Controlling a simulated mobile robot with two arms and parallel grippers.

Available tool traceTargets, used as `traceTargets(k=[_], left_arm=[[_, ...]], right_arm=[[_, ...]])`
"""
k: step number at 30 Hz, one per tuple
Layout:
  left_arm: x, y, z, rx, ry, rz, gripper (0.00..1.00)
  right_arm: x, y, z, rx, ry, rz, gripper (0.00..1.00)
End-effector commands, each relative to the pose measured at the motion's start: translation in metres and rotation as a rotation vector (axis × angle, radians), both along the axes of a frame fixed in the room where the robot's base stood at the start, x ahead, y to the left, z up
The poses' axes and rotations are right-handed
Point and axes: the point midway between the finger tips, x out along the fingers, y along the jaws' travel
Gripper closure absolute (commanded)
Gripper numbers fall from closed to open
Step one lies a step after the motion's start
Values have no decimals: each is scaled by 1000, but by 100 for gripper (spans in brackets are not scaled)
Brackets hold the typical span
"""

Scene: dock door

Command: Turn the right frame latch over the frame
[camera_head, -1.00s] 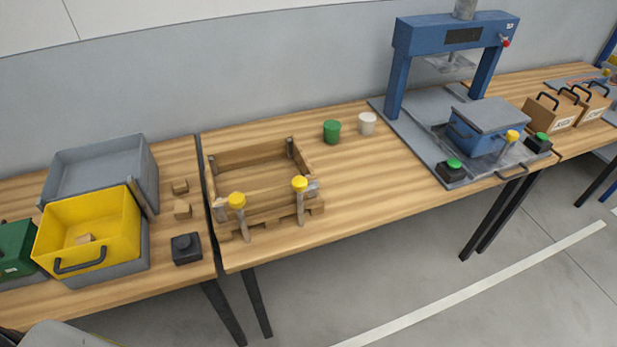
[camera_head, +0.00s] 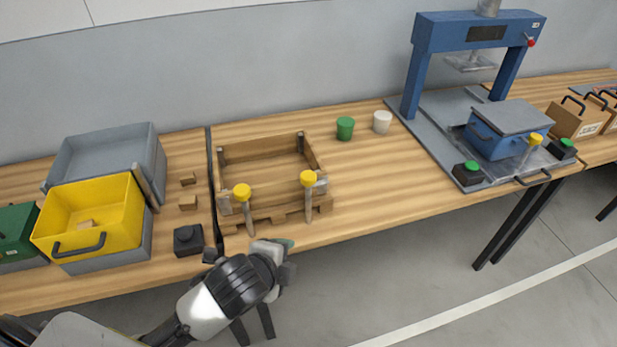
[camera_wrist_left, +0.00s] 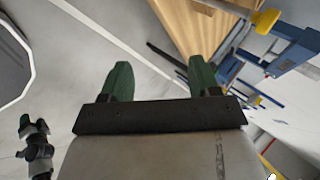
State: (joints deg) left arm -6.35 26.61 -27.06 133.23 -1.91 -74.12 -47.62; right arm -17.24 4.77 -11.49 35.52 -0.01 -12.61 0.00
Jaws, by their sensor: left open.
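The wooden frame (camera_head: 319,154) lies on the middle table. The right frame latch (camera_head: 308,181), a grey lever with a yellow knob, stands at its front right corner, its stem hanging down in front of the frame. A like latch (camera_head: 243,194) is at the front left. My left gripper (camera_head: 286,245) is below and in front of the frame, off the table's front edge, apart from both latches. In the left wrist view its two green fingers (camera_wrist_left: 158,80) are spread with nothing between them.
A black button box (camera_head: 188,240) and small wood blocks sit left of the frame. The yellow bin (camera_head: 118,208) is farther left. Green and white cups (camera_head: 345,128) stand behind right; a blue press (camera_head: 425,50) is at right. Table right of the frame is clear.

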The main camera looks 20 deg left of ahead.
Motion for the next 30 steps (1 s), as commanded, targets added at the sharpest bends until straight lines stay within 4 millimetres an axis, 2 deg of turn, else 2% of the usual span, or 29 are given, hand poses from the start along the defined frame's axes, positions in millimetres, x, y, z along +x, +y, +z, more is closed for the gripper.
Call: traceTargets(k=[1, 6, 9, 13, 17, 22, 30], left_arm=[[15, -2, 16, 134, -86, -140, 38], [55, -3, 53, 669, -334, -590, 38], [75, 6, 67, 970, -429, -783, 38], [91, 18, 79, 1255, -493, -942, 38], [98, 25, 85, 1391, -514, -1013, 38], [112, 23, 81, 1417, -517, -1027, 38], [157, 14, 61, 1413, -516, -1024, 38]], right_arm=[[0, 0, -1, 0, 0, -1, 38], [0, 2, -1, 2, -1, -2, 38], [1, 3, -1, 4, -1, -3, 38], [1, 4, -1, 6, -1, -4, 38], [1, 5, -1, 6, -2, -3, 38], [1, 5, 0, 6, -2, -3, 38], [1, 4, 5, 6, -2, -3, 38]])
